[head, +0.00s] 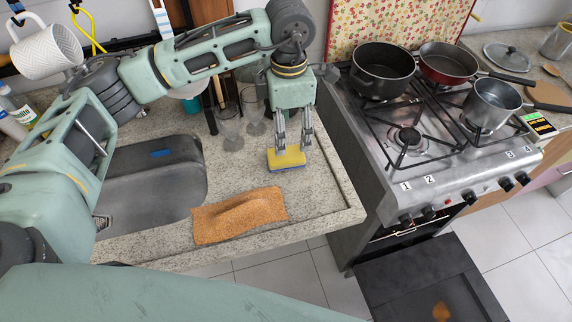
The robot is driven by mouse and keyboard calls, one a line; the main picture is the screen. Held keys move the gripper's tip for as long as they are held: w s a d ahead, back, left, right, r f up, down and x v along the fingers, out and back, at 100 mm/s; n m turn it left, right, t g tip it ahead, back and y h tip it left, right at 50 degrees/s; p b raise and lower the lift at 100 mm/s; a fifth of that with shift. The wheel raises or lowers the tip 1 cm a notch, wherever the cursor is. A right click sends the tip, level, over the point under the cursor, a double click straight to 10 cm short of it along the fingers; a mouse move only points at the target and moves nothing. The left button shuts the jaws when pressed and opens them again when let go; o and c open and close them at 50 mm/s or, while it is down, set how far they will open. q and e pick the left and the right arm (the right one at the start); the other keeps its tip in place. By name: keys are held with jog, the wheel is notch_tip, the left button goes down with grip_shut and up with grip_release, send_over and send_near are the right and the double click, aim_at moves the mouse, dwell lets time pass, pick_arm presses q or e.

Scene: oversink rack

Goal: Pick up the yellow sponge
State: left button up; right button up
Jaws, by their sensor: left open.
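The yellow sponge (286,158) lies on the speckled stone counter (324,186), to the right of the sink. It has a blue-grey lower layer. My left gripper (293,146) points down right at the sponge, with its two fingers apart. The fingertips overlap the sponge's upper part in the picture. I cannot tell whether they touch it. My right gripper is not in view.
An orange-brown cloth (240,214) lies in front of the sponge. The dark sink (165,180) is to the left. Glasses (229,128) stand behind, left of the gripper. The stove (440,150) with pots is to the right, beyond the counter edge.

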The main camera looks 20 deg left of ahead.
aim_at(286, 158)
pick_arm(q)
jog(key=shift+f, duration=0.5)
jog(key=shift+s+f, duration=0.1)
jog(key=shift+f, duration=0.2)
jog(key=f+p, duration=0.1)
jog(key=f, duration=0.1)
jog(key=f+p, duration=0.1)
jog(key=f, duration=0.1)
jog(key=f+p, duration=0.1)
jog(key=f, duration=0.1)
jog(key=shift+a+f, duration=0.1)
jog(key=shift+a, duration=0.2)
jog(key=shift+f, duration=0.35)
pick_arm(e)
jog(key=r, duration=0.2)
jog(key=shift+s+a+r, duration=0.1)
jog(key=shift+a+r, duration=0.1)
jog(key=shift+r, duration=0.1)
pick_arm(q)
jog(key=shift+c, duration=0.5)
jog(key=c, duration=0.8)
jog(key=shift+c, duration=0.2)
jog(key=shift+r, duration=0.1)
